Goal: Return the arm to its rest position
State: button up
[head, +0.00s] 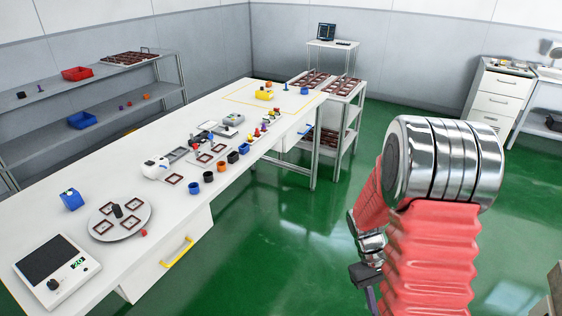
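My arm rises in the right foreground, with red bellows and a large chrome joint, folded back down on itself. My gripper (366,277) shows only in part as dark pieces at the lower left of the arm, below a small metal joint. It points downward over the green floor, to the right of the white workbench (130,262) and apart from it. Its fingertips are hidden or too small to tell whether they are open or shut. I see nothing held in it.
The long bench carries a hotplate (52,262), a round plate (133,227) with framed parts, coloured cups and small tools. A yellow drawer handle (177,251) juts out from its front. A rack (344,92) with trays stands at its far end. Green floor is open around my arm.

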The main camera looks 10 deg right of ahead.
jog(key=a+r+t+y, duration=0.1)
jog(key=a+r+t, duration=0.5)
jog(key=a+r, duration=0.4)
jog(key=s+a+r+t, duration=0.1)
jog(key=a+r+t, duration=0.5)
jog(key=r, duration=1.1)
jog(key=a, duration=0.4)
jog(key=shift+s+r+y, duration=0.2)
jog(key=shift+r+y, duration=0.05)
jog(key=shift+y, duration=0.15)
jog(key=shift+d, duration=0.2)
